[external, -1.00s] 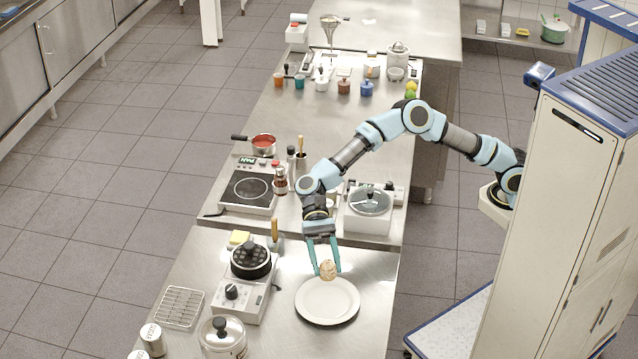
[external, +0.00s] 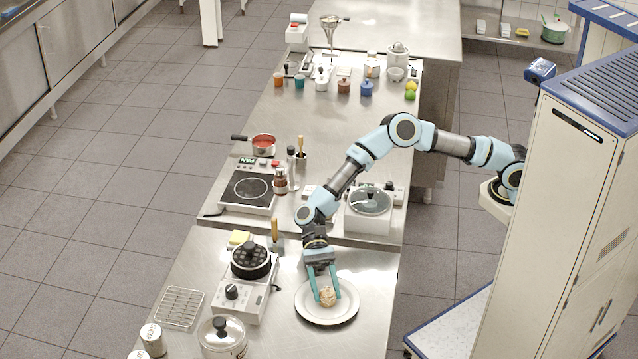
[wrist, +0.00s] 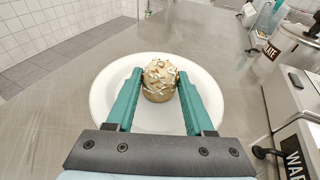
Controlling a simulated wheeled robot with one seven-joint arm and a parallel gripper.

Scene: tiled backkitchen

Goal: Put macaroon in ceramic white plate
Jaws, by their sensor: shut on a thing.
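The macaroon (external: 327,298) is a round tan ball with pale flakes. My gripper (external: 326,297) is shut on it, one teal finger on each side. In the wrist view the macaroon (wrist: 159,80) sits between the fingertips. The white ceramic plate (external: 345,314) is round and lies flat on the steel counter. The macaroon is over the middle of the plate, at or close to its surface; I cannot tell whether it touches. The plate (wrist: 104,97) also shows around the fingers in the wrist view.
Left of the plate stands a waffle-maker-like appliance (external: 240,292) with a black round top. A wire rack (external: 180,307) and a lidded pot (external: 222,338) are farther left. A hot plate (external: 248,188) and a lidded appliance (external: 368,212) stand behind. Counter right of the plate is clear.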

